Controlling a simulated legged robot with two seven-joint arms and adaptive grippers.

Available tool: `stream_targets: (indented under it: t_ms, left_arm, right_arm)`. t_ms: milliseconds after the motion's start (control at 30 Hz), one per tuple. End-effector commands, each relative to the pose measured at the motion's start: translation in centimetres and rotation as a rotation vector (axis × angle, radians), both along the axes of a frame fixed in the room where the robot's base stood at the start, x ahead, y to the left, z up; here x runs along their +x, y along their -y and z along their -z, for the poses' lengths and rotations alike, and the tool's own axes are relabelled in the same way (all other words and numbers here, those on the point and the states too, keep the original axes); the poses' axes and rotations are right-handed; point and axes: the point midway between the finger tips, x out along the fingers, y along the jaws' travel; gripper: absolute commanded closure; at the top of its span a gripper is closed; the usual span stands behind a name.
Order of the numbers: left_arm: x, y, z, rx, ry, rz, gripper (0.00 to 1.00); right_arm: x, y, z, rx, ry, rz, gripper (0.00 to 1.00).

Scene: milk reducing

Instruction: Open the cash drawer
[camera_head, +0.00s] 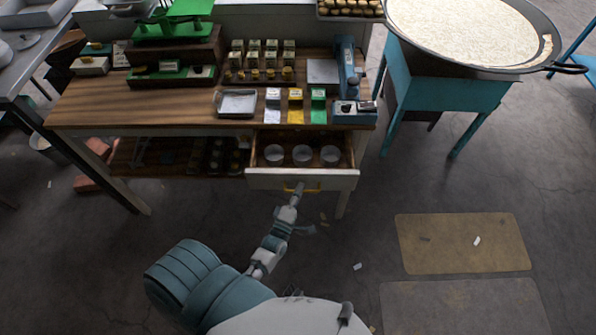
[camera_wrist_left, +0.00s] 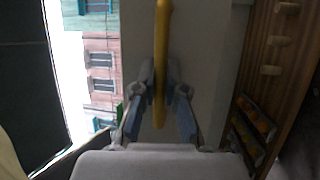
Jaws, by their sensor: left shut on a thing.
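The cash drawer (camera_head: 302,179) is under the right end of the wooden table and stands pulled out, with three round white cups (camera_head: 302,153) inside. Its front is pale, with a yellow handle (camera_head: 302,188). My left gripper (camera_head: 297,192) is at the handle, below the drawer front. In the left wrist view the yellow handle (camera_wrist_left: 162,60) runs between the two fingers of my left gripper (camera_wrist_left: 160,90), which is shut on it. The drawer front (camera_wrist_left: 200,60) fills the middle behind it. My right gripper is not in view.
The wooden table (camera_head: 180,105) carries a metal tray (camera_head: 237,103), small cartons (camera_head: 295,105), a blue device (camera_head: 347,70) and a green scale (camera_head: 172,25). A large pan (camera_head: 470,35) stands on a teal stand (camera_head: 440,95) at right. Mats (camera_head: 465,250) lie on the open floor.

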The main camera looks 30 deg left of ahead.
Motion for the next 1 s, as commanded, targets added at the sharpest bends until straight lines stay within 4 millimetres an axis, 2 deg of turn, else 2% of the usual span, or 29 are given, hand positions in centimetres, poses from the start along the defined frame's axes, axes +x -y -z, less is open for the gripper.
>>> stream_targets:
  t_ms: [100, 300, 500, 833, 867, 933, 1000]
  left_arm:
    - [-1.9, 1.4, 0.3, -0.004, -0.014, 0.006, 1.0]
    - [-3.8, 2.6, 0.5, -0.003, -0.014, 0.006, 1.0]
    - [-4.4, 3.0, 0.5, -0.003, -0.013, 0.006, 1.0]
    - [-4.5, 3.0, 0.6, -0.002, -0.015, 0.006, 1.0]
    - [-4.5, 3.0, 0.6, -0.002, -0.015, 0.006, 0.82]
    - [-4.5, 2.9, 0.6, -0.002, -0.013, 0.005, 0.64]
    - [-4.5, 2.9, 0.5, -0.001, -0.011, 0.004, 0.63]
  right_arm:
    - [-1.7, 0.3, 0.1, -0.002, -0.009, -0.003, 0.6]
    - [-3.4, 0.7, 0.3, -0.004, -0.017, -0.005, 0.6]
    - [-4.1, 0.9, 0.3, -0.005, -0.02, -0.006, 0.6]
    - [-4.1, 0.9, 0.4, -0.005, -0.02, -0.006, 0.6]
    - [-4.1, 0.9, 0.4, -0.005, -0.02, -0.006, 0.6]
    - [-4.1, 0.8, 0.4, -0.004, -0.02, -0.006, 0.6]
    - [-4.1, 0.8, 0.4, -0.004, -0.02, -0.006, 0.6]
